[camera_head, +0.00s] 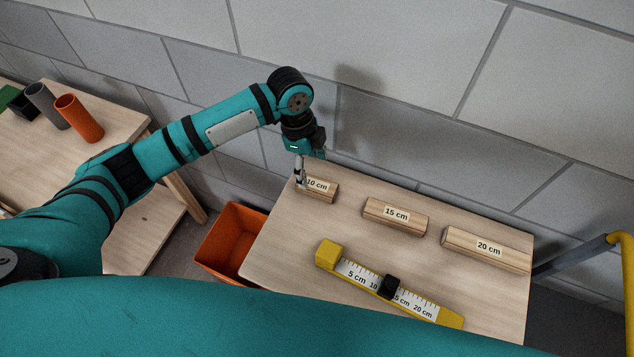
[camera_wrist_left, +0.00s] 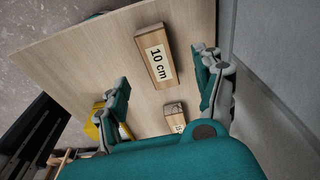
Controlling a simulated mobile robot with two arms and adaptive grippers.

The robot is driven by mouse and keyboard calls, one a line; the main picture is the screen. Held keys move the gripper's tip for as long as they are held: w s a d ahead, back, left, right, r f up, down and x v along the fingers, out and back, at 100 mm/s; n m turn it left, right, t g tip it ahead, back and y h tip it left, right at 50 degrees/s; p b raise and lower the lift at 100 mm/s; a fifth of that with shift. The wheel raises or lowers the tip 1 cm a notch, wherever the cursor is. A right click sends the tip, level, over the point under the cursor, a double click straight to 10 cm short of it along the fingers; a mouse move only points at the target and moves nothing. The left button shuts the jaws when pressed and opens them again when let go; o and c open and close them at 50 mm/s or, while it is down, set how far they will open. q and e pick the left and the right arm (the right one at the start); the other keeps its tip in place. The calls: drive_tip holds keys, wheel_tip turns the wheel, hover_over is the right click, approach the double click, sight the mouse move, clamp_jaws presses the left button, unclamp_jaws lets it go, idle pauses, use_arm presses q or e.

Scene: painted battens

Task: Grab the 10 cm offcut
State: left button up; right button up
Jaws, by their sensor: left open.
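The 10 cm offcut (camera_head: 322,189) is a short wooden block with a white label. It lies at the far left corner of the table, leftmost of three blocks. I cannot tell how high above the table the fingertips are. My right gripper is out of view.
A 15 cm block (camera_head: 395,215) and a 20 cm block (camera_head: 486,249) lie to the right. A yellow ruler gauge (camera_head: 340,262) with a black slider (camera_head: 389,286) lies in front. An orange bin (camera_head: 222,247) stands left of the table (camera_head: 290,250). A wall rises behind.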

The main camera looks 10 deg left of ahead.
sight(317, 184)
use_arm(q)
drive_tip(key=shift+w+d+f, duration=0.1)
drive_tip(key=shift+d+f, duration=0.05)
drive_tip(key=shift+f, duration=0.75)
drive_tip(key=shift+s+d+f+p, duration=0.2)
drive_tip(key=shift+s+f+p, duration=0.05)
drive_tip(key=shift+f+p, duration=0.25)
drive_tip(key=f, duration=0.1)
drive_tip(key=d+f+p, duration=0.1)
drive_tip(key=f, duration=0.1)
drive_tip(key=shift+s+f, duration=0.1)
drive_tip(key=shift+f, duration=0.15)
drive_tip(key=shift+d+f, duration=0.1)
drive_tip(key=shift+f, duration=0.3)
drive_tip(key=c, duration=1.3)
drive_tip(key=shift+o, duration=0.2)
drive_tip(key=shift+r, duration=0.1)
